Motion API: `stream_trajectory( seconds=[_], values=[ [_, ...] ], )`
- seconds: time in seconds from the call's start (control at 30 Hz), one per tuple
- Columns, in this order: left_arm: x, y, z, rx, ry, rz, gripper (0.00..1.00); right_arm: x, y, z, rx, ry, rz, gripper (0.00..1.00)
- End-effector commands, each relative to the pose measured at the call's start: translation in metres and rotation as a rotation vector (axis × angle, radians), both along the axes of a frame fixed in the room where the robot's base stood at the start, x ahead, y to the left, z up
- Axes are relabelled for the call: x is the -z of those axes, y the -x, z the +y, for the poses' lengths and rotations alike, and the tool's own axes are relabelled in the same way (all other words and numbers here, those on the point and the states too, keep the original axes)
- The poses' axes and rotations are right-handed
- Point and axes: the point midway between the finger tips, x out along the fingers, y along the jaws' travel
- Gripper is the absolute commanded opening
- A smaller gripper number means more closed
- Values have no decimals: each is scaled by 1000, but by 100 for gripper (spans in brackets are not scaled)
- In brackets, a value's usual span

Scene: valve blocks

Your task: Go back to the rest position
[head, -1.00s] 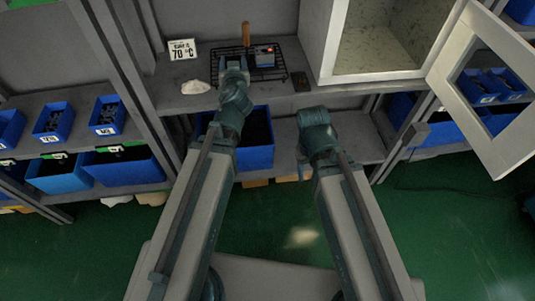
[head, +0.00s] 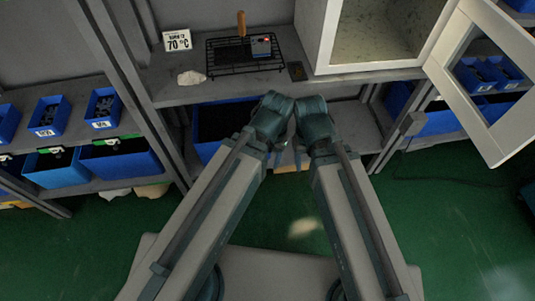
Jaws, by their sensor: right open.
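My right gripper (head: 299,154) is open, pointing down in front of the shelf unit, below the worktop's front edge. My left gripper (head: 277,158) hangs close beside it on the left, pointing down. Its fingers are mostly hidden by its own wrist, and I cannot tell whether its jaws are open. Both arms are folded in toward the middle of the view. On the worktop, a black wire rack (head: 225,70) holds a small grey block with a red spot (head: 261,46). A wooden-handled tool (head: 241,24) stands at the rack's back.
A sign reading 70 °C (head: 177,40) and a white crumpled cloth (head: 191,78) are left of the rack. A white cabinet (head: 390,35) has its door (head: 490,90) swung open on the right. Blue bins (head: 120,160) fill the left shelves. Green floor is clear below.

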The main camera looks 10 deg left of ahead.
Motion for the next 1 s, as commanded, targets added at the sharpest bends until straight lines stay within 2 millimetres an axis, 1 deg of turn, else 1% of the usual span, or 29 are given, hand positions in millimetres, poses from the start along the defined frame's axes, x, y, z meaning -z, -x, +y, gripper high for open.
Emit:
stream_trajectory(
  seconds=[0.07, 0.17, 0.4, 0.47, 0.53, 0.67, 1.0],
  values=[
    [-3, 0, 0, -1, -1, -1, 62, -3, 0, 0, 0, 0, 0, 57],
    [-15, 0, 0, -2, -1, -1, 62, -15, 0, 0, 0, 0, 0, 57],
    [-65, -1, 0, -3, 0, -3, 62, -65, 0, 0, 0, 0, 0, 57],
    [-72, -1, 0, -3, 0, -3, 62, -72, 0, 0, 0, 0, 0, 57],
    [-75, -1, 0, -3, -1, -3, 62, -75, 0, 0, 0, 0, 0, 57],
    [-70, -1, 0, -3, -1, -3, 62, -70, 0, 0, 0, 0, 0, 57],
    [-70, -1, 0, -3, -1, -3, 62, -70, 0, 0, 0, 0, 0, 57]
  ],
)
